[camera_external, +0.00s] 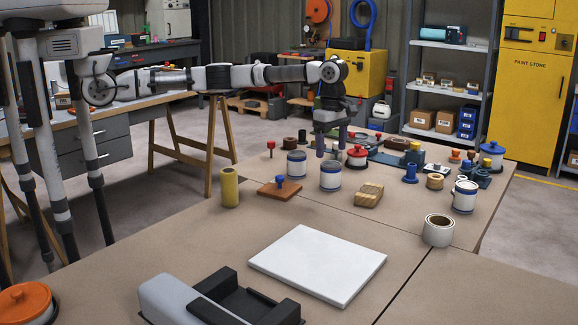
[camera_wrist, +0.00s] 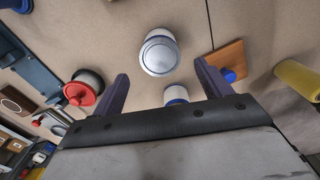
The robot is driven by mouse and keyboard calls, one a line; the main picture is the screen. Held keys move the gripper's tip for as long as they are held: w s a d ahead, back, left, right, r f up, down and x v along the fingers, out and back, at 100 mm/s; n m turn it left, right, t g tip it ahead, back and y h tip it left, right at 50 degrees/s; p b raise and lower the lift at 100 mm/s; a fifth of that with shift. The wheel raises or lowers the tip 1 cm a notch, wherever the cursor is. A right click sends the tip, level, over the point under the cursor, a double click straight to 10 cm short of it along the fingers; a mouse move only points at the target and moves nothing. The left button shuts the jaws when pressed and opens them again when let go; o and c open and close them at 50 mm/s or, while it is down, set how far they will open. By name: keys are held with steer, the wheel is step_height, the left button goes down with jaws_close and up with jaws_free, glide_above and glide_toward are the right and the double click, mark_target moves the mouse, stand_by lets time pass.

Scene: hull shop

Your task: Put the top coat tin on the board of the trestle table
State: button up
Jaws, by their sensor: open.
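Several white tins with blue bands stand on the tan worktop; I cannot read which is the top coat. One tin (camera_external: 330,176) stands below my gripper (camera_external: 329,150); in the wrist view this tin (camera_wrist: 159,53) shows its pale lid ahead of the fingers. A second tin (camera_external: 297,164) is just left of it, and in the wrist view the second tin (camera_wrist: 176,94) is partly hidden by my gripper. Another tin (camera_external: 465,197) stands further right. My gripper is open and empty, pointing down. A table with wooden trestle legs (camera_external: 168,143) stands at the back left.
A red-lidded pot (camera_external: 356,156), a brown board with a blue knob (camera_external: 279,188), a yellow roll (camera_external: 230,187) and a wooden block (camera_external: 368,195) crowd the tins. A white slab (camera_external: 318,264) lies in front. Bare worktop (camera_external: 190,250) lies left of the slab.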

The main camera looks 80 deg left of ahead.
steer(key=shift+r, duration=1.4)
